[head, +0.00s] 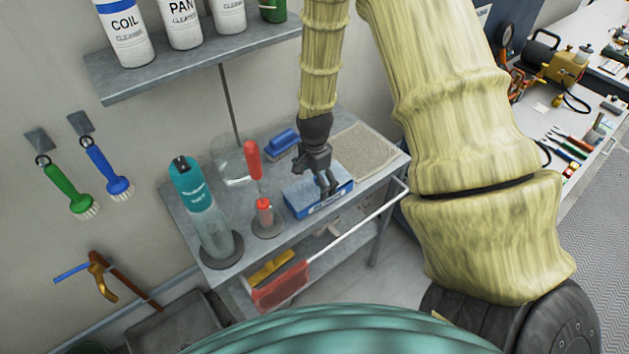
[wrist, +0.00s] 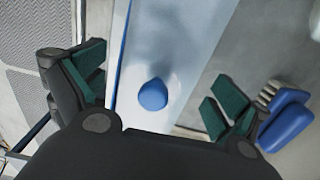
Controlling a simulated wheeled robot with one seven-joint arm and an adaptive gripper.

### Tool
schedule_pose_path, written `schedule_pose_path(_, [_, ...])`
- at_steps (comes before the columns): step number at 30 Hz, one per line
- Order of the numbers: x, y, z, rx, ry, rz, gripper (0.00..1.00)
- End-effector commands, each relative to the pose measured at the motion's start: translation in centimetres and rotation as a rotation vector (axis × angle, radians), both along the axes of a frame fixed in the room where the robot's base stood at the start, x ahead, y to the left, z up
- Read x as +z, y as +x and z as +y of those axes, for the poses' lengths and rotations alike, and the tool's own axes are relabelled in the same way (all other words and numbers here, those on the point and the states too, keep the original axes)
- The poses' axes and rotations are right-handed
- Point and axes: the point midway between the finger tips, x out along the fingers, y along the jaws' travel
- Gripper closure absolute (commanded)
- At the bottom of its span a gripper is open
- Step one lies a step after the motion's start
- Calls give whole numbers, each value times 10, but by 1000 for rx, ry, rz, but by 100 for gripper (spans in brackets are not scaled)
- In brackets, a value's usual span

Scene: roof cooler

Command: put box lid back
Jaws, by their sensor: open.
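The knob sits on a pale, blue-edged surface (wrist: 185,40). I cannot tell for sure whether this surface is the box lid or part of the box. No separate lid shows clearly.
A blue brush (head: 282,145) lies behind the box and near the right finger in the wrist view (wrist: 288,122). A red-handled tool (head: 263,208) and a teal-topped bottle (head: 200,210) stand left. A beige mat (head: 365,150) lies right. A shelf (head: 200,62) with bottles hangs above.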

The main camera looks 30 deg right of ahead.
Motion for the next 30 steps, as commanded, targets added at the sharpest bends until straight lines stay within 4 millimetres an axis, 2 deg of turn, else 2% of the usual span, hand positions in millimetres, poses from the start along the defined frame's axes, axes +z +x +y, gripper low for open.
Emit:
schedule_pose_path(8, [19, 1, 0, 1, -1, -3, 1])
schedule_pose_path(30, [102, 1, 0, 1, -1, -3, 1])
